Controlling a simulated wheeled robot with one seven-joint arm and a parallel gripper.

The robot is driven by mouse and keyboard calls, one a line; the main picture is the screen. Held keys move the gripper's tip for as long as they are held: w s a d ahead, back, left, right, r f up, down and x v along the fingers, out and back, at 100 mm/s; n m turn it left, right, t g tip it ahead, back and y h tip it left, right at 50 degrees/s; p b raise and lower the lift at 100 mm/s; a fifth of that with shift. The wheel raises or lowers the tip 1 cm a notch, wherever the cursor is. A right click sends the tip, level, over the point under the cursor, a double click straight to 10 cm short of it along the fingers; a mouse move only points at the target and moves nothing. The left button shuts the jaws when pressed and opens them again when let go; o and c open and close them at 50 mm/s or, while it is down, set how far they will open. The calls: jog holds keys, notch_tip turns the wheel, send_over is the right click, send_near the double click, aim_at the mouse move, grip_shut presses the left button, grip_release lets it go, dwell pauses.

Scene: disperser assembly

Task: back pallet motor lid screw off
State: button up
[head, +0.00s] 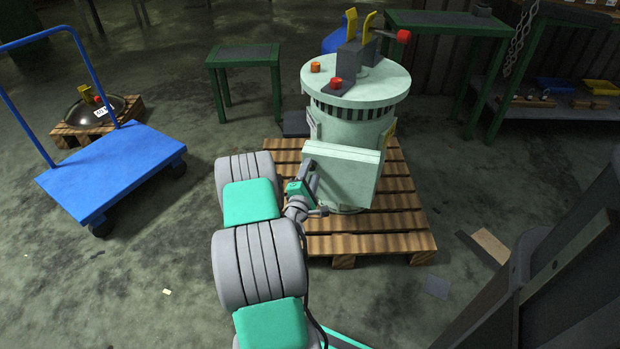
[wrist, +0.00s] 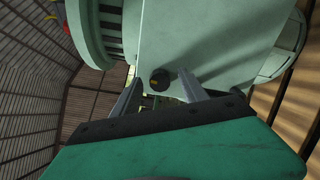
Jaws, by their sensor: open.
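A pale green drum-shaped machine (head: 360,85) stands upright on a wooden pallet (head: 375,243). A flat pale green lid (head: 342,176) is on its near side. In the wrist view the lid (wrist: 205,35) carries a round dark screw head (wrist: 160,79) with a small yellowish mark near its lower edge. My gripper (wrist: 158,84) is open, its two fingers apart on either side of the screw in the picture; I cannot tell whether they touch it. In the head view my gripper (head: 311,197) is at the lid's left side, and the screw cannot be made out.
A blue cart (head: 115,170) stands at left, with a small pallet (head: 68,132) bearing a dark dome (head: 92,111) behind it. A green table (head: 243,54) stands behind the machine, and a shelf (head: 555,105) at right. Dark structure fills the lower right. Floor at lower left is mostly clear.

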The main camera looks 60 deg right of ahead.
jog(key=v, duration=0.7)
jog(key=shift+b, duration=0.3)
jog(key=shift+w, duration=0.15)
jog(key=d+n+b, duration=0.1)
jog(key=d, duration=0.1)
jog(key=w+d+n+b, duration=0.1)
jog(key=d+n, duration=0.1)
jog(key=d, duration=0.1)
jog(key=w+d+n+b, duration=0.1)
jog(key=d+n, duration=0.1)
jog(key=shift+w+d+f, duration=0.1)
jog(key=shift+d+f, duration=0.05)
jog(key=shift+d, duration=0.05)
jog(key=shift+c, duration=0.2)
grip_shut()
